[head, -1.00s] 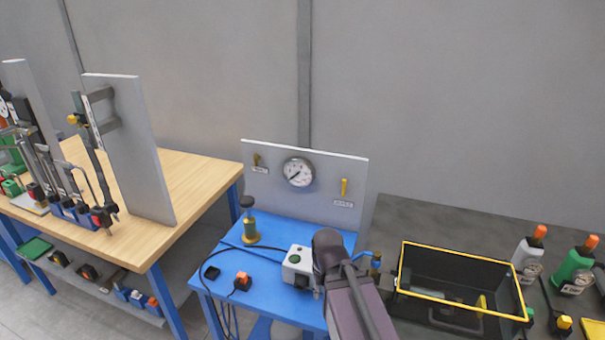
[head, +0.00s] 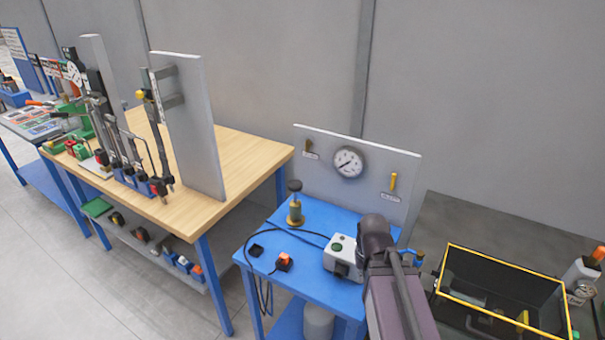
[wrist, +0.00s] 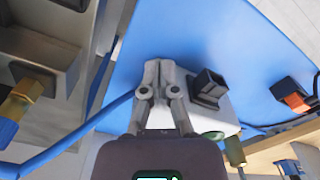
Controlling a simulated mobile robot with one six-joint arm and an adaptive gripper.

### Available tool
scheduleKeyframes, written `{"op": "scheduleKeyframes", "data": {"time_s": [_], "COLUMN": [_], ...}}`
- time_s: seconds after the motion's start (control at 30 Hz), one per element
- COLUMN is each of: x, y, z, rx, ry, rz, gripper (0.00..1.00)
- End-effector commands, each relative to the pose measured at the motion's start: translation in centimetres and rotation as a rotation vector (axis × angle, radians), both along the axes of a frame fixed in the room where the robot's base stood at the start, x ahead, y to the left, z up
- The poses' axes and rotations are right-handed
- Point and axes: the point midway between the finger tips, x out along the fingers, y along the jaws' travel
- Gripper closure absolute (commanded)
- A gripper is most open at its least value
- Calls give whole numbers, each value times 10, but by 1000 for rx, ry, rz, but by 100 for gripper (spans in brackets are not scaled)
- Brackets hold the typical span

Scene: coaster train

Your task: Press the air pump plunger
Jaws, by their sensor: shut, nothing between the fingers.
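The air pump is a brass-coloured cylinder (head: 295,213) standing upright near the back left of the small blue table (head: 313,282). Its plunger has a dark round knob (head: 294,186) on top, standing raised above the body. In the wrist view a brass cylinder (wrist: 234,152), probably the pump, shows partly at the lower right. My gripper (wrist: 158,68) is shut and empty, beside the grey control box and over the blue tabletop, apart from the pump. In the head view my arm hides the fingers.
A grey box with a green button (head: 343,255) stands between my arm and the pump. A black cable and an orange switch (head: 285,261) lie at the table's front. A gauge panel (head: 376,172) stands behind. A yellow-rimmed black crate (head: 500,317) is at right, a wooden bench (head: 240,165) at left.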

Motion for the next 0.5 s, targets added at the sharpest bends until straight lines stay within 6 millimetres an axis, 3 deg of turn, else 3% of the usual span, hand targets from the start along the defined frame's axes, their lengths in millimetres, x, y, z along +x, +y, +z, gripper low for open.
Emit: {"op": "scheduleKeyframes", "data": {"time_s": [0.1,0.47,0.5], "x": [3,8,16], "y": [0,1,4], "z": [20,52,54], "rx": [1,4,19], "ry": [-5,-17,-25], "rz": [2,5,28], "gripper": [100,100,100]}}
